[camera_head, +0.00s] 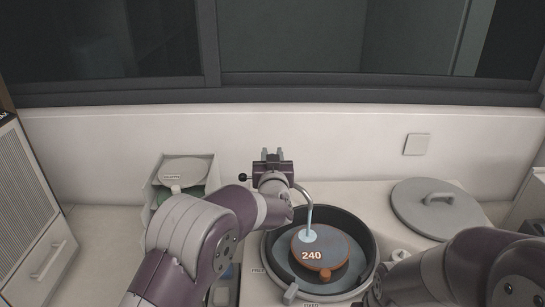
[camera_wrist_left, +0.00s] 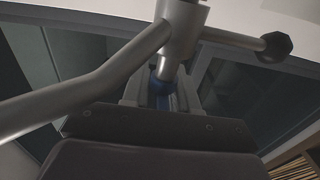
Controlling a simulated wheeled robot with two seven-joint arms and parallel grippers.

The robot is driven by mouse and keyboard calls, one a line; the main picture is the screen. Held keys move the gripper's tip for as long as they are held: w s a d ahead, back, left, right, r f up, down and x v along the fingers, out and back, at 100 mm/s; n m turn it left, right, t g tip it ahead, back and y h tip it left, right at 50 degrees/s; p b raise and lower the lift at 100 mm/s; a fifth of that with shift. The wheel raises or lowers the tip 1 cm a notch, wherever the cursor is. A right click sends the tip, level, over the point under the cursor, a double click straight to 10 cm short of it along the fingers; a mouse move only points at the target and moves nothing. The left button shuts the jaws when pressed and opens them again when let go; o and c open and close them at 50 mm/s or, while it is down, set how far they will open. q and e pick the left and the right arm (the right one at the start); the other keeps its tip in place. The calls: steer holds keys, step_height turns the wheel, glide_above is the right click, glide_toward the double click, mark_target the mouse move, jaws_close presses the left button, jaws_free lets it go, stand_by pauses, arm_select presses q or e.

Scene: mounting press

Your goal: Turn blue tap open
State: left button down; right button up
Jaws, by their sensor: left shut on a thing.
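The blue tap (camera_wrist_left: 163,88) shows in the left wrist view as a small blue part under a metal pipe, between my fingers. In the head view it is hidden behind my gripper and arm. My left gripper (camera_head: 272,156) is at the pipework in front of the wall, shut on the blue tap; its fingers also show in the left wrist view (camera_wrist_left: 160,95). A curved metal spout (camera_head: 309,212) runs from beside the gripper down over the round dark basin (camera_head: 370,240). My right arm enters at the lower right; its gripper is out of view.
A brown-and-blue disc marked 240 (camera_head: 330,248) sits in the basin, with a pale blue patch under the spout. A black knob (camera_head: 242,177) on a lever stands left of my gripper. A round lid (camera_head: 435,208) lies at the right; a grey box (camera_head: 187,170) stands left.

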arm_select(q)
steer(key=shift+r, duration=0.2)
steer(key=c, duration=1.2)
jaws_free()
arm_select(e)
steer(key=shift+s, duration=0.1)
arm_select(q)
steer(key=shift+s+f, duration=0.15)
arm_select(e)
step_height(320, 180, down, 4)
steer(key=b, duration=0.4)
steer(key=shift+f, duration=0.15)
arm_select(q)
steer(key=s, duration=1.2)
steer(key=shift+s+d, duration=0.1)
steer(key=shift+s, duration=0.15)
